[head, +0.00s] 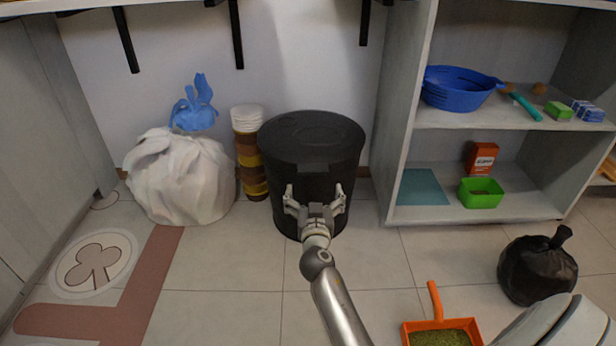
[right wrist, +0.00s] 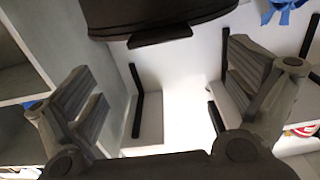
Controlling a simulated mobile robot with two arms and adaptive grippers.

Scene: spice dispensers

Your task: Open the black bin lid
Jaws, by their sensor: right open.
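The black bin (head: 288,195) stands upright on the floor against the wall. Its round black lid (head: 312,135) lies flat and closed on top, with a small tab (head: 313,168) at the front edge. My right gripper (head: 315,190) is open and empty at the front of the bin, below the tab, with one finger on each side. In the right wrist view, the dark lid edge (right wrist: 130,12) and its tab (right wrist: 160,36) show at the top, beyond the spread fingers; nothing is between them. I cannot tell whether the gripper touches the bin. My left gripper is not in view.
Left of the bin stand stacked cups (head: 248,150) and a white bag (head: 180,178) with a blue bag (head: 193,105) above it. A shelf unit (head: 398,120) stands close on the right. An orange dustpan (head: 440,325) and a black bag (head: 537,268) lie on the floor.

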